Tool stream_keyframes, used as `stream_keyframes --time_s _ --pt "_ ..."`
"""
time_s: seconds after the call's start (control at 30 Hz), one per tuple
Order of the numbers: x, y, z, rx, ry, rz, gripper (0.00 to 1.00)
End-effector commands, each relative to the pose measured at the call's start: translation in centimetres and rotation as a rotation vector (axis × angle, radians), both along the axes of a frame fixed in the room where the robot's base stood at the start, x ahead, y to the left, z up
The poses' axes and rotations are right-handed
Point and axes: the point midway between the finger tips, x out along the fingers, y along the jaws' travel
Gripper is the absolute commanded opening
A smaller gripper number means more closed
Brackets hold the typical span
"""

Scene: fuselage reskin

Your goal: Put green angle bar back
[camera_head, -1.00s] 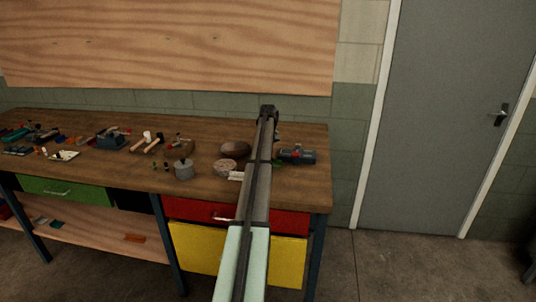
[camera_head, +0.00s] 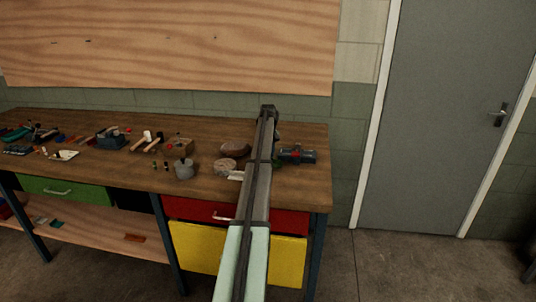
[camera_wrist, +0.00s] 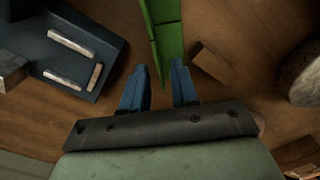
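The green angle bar (camera_wrist: 166,30) runs down from the top edge of the wrist view, and its near end lies between my fingertips. My gripper (camera_wrist: 160,66) has two blue fingers that stand apart, with a narrow strip of wood seemingly showing between the left finger and the bar. I cannot tell whether the bar touches the right finger or whether it rests on the bench. In the head view my arm reaches over the right part of the bench and hides my gripper.
In the wrist view, a dark blue block with pale strips (camera_wrist: 75,48) lies left, a small wooden block (camera_wrist: 211,62) right, and a round brown object (camera_wrist: 304,76) farther right. The head view shows the workbench (camera_head: 220,188), a grey pot (camera_head: 185,169) and several tools left.

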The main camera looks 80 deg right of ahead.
Motion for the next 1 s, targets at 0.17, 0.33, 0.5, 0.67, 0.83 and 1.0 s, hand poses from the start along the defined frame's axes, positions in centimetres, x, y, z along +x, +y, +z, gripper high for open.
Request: stream_keyframes --time_s 0.17,0.33,0.5,0.67,0.83,1.0 --pt "0.0 -0.1 2.0 -0.002 -0.001 0.0 0.29" --pt "0.0 -0.1 5.2 -0.003 0.0 0.0 0.29" --pt "0.0 -0.1 8.3 -0.002 -0.001 0.0 0.29" --pt "0.0 -0.1 10.5 -0.001 0.0 0.0 0.29" --pt "0.0 0.0 11.8 -0.001 -0.001 0.0 0.29" --pt "0.0 0.0 12.1 0.0 0.0 0.0 0.29"
